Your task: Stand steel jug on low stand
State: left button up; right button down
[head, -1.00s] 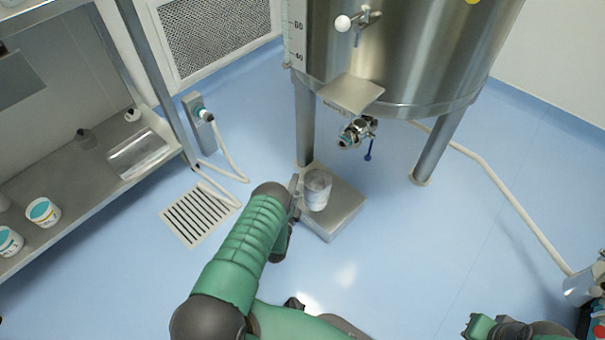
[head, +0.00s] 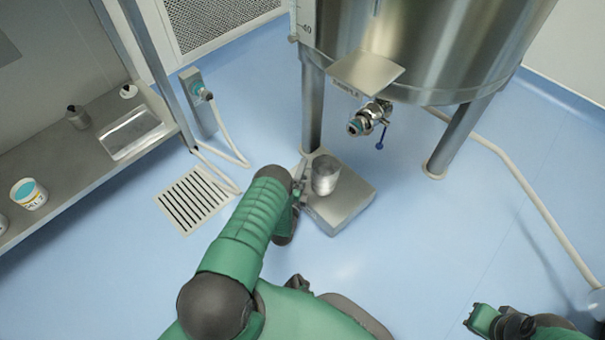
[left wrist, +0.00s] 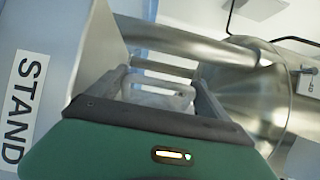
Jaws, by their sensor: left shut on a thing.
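The steel jug (head: 326,174) is upright over the far left part of the low stand (head: 345,208), a grey metal block on the floor. I cannot tell whether its base touches the top. My left gripper (head: 300,186) is at the jug's left side, shut on it. In the left wrist view, the fingers (left wrist: 160,92) close around the pale handle of the jug (left wrist: 165,97); the stand's side with the word STAND (left wrist: 25,110) shows at left. My right gripper (head: 470,318) is at the lower right, away from the jug; its jaws are unclear.
A large steel tank (head: 430,50) on legs stands behind the stand, with a sample valve (head: 366,120) above and right of the jug. A bench (head: 60,190) with a tub (head: 28,194) is at left. A floor drain (head: 192,198) and hose lie nearby.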

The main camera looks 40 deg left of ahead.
pick_arm(q)
jog(key=shift+r, duration=0.1)
dwell(0.3)
jog(key=shift+f+b, duration=0.4)
jog(key=shift+f, duration=0.15)
jog(key=o, duration=1.8)
jog(key=shift+s+f, duration=0.1)
jog(key=shift+f, duration=0.05)
